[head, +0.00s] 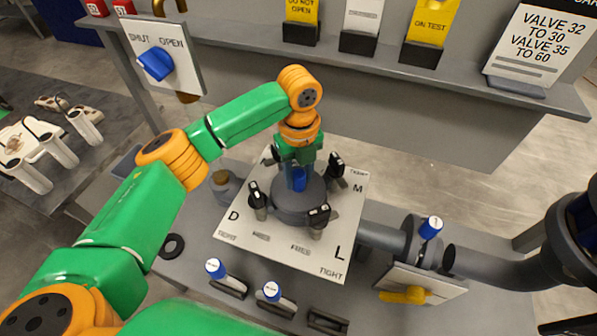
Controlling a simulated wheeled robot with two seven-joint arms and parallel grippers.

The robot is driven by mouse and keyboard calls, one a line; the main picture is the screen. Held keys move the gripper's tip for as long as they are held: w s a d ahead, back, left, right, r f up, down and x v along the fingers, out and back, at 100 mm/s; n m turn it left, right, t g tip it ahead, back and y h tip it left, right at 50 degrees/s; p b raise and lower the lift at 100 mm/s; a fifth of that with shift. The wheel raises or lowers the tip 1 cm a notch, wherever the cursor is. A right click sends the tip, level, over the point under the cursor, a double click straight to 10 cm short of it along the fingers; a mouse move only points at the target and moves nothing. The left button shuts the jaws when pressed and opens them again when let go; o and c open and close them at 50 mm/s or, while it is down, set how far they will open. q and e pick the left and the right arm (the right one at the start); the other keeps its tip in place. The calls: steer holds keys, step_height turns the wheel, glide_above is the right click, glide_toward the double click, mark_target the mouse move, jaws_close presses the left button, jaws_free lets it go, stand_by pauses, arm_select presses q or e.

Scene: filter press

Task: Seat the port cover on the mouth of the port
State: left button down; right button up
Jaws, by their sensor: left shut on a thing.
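My left gripper (299,172) points down over the middle of the white lettered plate (343,222). It is shut on a blue grip (299,180) that appears to belong to the port cover, a round dark grey disc (298,206). The disc looks level and lies over the port's place among several black-handled clamps (258,200). The port's mouth is hidden beneath it, so I cannot tell whether the disc touches the mouth or hovers just above it. My right gripper is not in view.
A black ring (172,246) and a stoppered grey jar (226,188) are left of the plate. Blue-capped pieces (215,268) stand in front. A pipe with a yellow-handled valve (405,295) is right. A shelf (400,62) with tags crosses behind.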

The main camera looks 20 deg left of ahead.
mark_target(299, 175)
arm_select(q)
steer(key=shift+f, duration=0.25)
steer(key=shift+c, duration=1.9)
jaws_free()
steer(key=shift+r, duration=0.25)
step_height(299, 175, up, 7)
steer(key=shift+f+b, duration=0.15)
steer(key=shift+b, duration=0.7)
steer(key=shift+s+f, duration=0.1)
